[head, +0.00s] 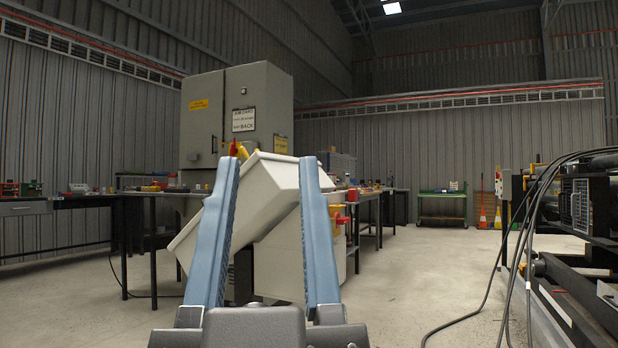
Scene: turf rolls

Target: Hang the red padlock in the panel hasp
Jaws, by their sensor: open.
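My gripper (268,162) shows in the head view, low and left of centre. Its two long blue-grey fingers point up and away, well apart. It is open, and I see nothing held between the fingertips. I cannot make out the red padlock or the panel hasp for certain. A small red and yellow item (338,217) shows just right of the right finger, beside a pale boxy shape. Another red and orange item (239,150) shows by the tip of the left finger. Both are too small to identify. The fingers and the pale shape hide part of the scene behind.
A tall grey cabinet (261,91) with signs stands behind the gripper. Workbenches with small items stand left and behind it. Dark machinery with trailing cables (516,240) is at right. Clear floor (420,275) lies between.

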